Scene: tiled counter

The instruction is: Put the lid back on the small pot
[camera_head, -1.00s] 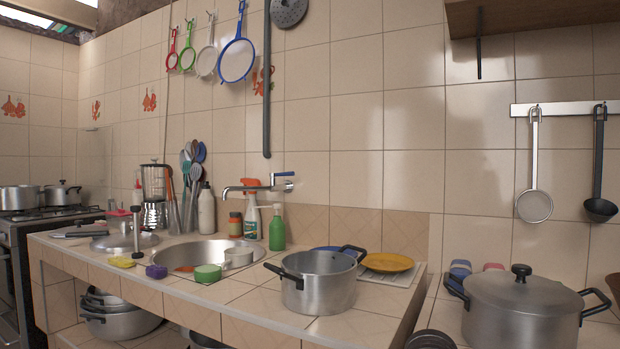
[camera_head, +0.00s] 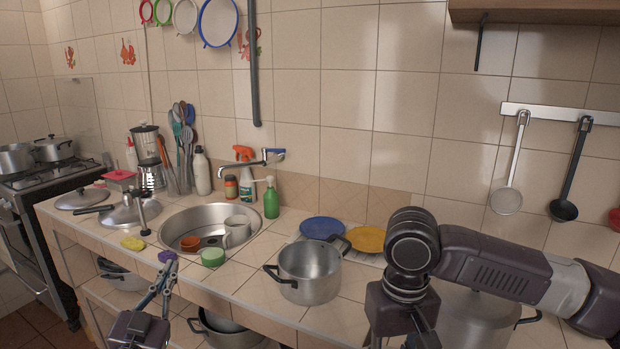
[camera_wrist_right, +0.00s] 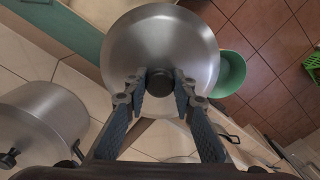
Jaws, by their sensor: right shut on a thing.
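The small pot (camera_head: 308,275), a steel pot with two black handles, stands uncovered on the tiled counter in the head view. In the right wrist view, my right gripper (camera_wrist_right: 158,84) is shut on the black knob of a round steel lid (camera_wrist_right: 160,38). In the head view only my right arm and wrist show, right of the small pot; the fingers and lid are below the frame. My left gripper (camera_head: 168,276) is at the counter's front edge near the sponges, with no object visible in it; its finger gap is unclear.
A large pot (camera_head: 470,325) is partly hidden behind my right arm. Blue (camera_head: 322,227) and yellow (camera_head: 367,239) plates lie behind the small pot. The sink (camera_head: 185,222) holds dishes. A green sponge (camera_head: 213,257) lies left of the pot. Two lids (camera_head: 83,199) (camera_head: 130,212) lie at the far left.

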